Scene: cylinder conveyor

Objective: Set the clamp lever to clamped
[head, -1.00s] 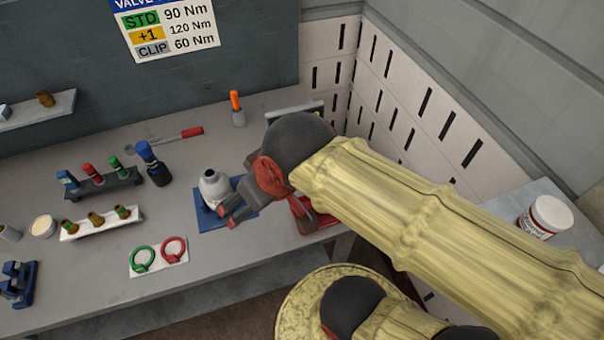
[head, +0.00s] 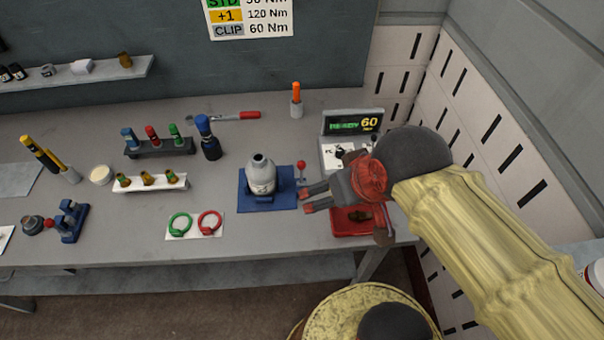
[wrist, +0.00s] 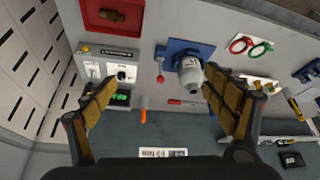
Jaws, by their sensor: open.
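The clamp lever (head: 301,166) is a thin rod with a red ball on top. It stands at the right edge of a blue clamp base (head: 249,202) that bears a grey-white cylinder (head: 261,175) with a dark open neck. In the wrist view the red ball of the lever (wrist: 160,79) shows between my fingers, beside the cylinder (wrist: 190,72). My gripper (head: 305,198) is open and empty, with its fingertips just in front of the lever and beside the base's right edge. Whether a finger touches the lever I cannot tell.
Right of the base are a display reading 60 (head: 352,122) and a red tray (head: 346,226), partly hidden by my gripper. Green and red rings (head: 180,225) lie front left. A blue-capped bottle (head: 210,145) and racks stand left. An orange-handled tool (head: 296,95) stands behind.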

